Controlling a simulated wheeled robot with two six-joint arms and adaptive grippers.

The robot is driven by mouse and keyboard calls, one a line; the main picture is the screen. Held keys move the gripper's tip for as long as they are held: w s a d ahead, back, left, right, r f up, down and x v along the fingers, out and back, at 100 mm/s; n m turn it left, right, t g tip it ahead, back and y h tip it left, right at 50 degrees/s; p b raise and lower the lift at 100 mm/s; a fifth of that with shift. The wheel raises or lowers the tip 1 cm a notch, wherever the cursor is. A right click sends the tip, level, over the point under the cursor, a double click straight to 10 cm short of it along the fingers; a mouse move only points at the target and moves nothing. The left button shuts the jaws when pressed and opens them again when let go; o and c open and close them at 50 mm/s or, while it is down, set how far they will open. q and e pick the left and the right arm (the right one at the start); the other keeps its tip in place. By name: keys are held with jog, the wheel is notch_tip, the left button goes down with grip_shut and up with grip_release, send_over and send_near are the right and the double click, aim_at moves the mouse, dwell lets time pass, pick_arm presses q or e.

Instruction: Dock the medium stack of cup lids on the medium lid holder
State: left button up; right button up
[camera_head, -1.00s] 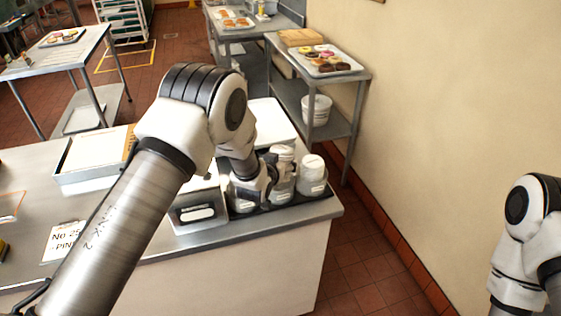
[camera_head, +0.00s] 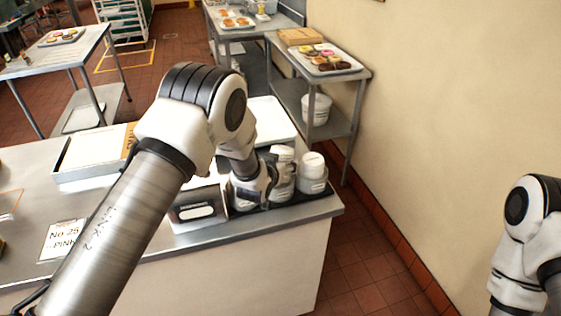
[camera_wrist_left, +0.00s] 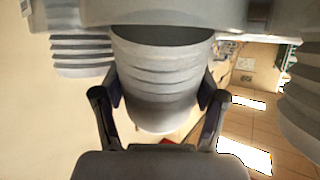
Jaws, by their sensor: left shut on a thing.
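My left gripper (camera_head: 272,184) is at the lid holders near the table's right end, mostly hidden by its own wrist in the head view. In the left wrist view my left gripper (camera_wrist_left: 160,92) has one finger on each side of a ribbed, pale grey lid stack (camera_wrist_left: 160,75) and is shut on it. Neighbouring ribbed stacks show at left (camera_wrist_left: 82,52) and right (camera_wrist_left: 302,105) there. In the head view a white lid stack (camera_head: 312,166) stands at the far right of the dark holder base (camera_head: 300,197). The held stack's seating is hidden. My right gripper is out of view.
A box with a white label (camera_head: 198,212) stands left of the holders. A white tray (camera_head: 268,120) lies behind them, and another shallow tray (camera_head: 95,150) lies farther left. The wall is to the right, past a strip of open floor.

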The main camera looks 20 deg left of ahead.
pick_arm(q)
jog(key=shift+f, duration=0.3)
jog(key=o, duration=1.5)
jog(key=shift+p+v, duration=0.4)
jog(key=shift+v, duration=0.5)
jog(key=p+v, duration=0.1)
jog(key=v, duration=0.2)
jog(key=shift+s+r, duration=0.15)
jog(key=shift+r, duration=0.05)
jog(key=p+v, duration=0.2)
jog(key=v, duration=0.4)
jog(key=shift+f, duration=0.1)
